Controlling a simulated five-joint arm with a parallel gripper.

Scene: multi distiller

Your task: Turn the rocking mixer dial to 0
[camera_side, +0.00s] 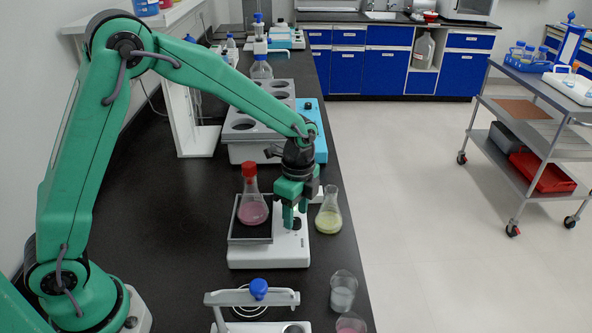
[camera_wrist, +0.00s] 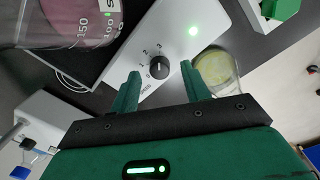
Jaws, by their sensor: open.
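The rocking mixer (camera_side: 268,256) is a white box with a dark platform on the bench, and a red-capped flask of pink liquid (camera_side: 252,210) stands on that platform. Its dial (camera_wrist: 160,68) is a small black round knob with printed numbers beside it. My gripper (camera_side: 295,212) points down over the mixer's right side. In the wrist view my gripper (camera_wrist: 160,72) is open, with one green finger on each side of the dial. I cannot tell whether the fingers touch it or where its pointer stands.
A flask of yellow liquid (camera_side: 328,220) stands close to the mixer's right side. Beakers (camera_side: 343,292) and a device with a blue knob (camera_side: 258,289) are in front. A grey rack with round holes (camera_side: 241,125) stands behind. Bare black bench lies left.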

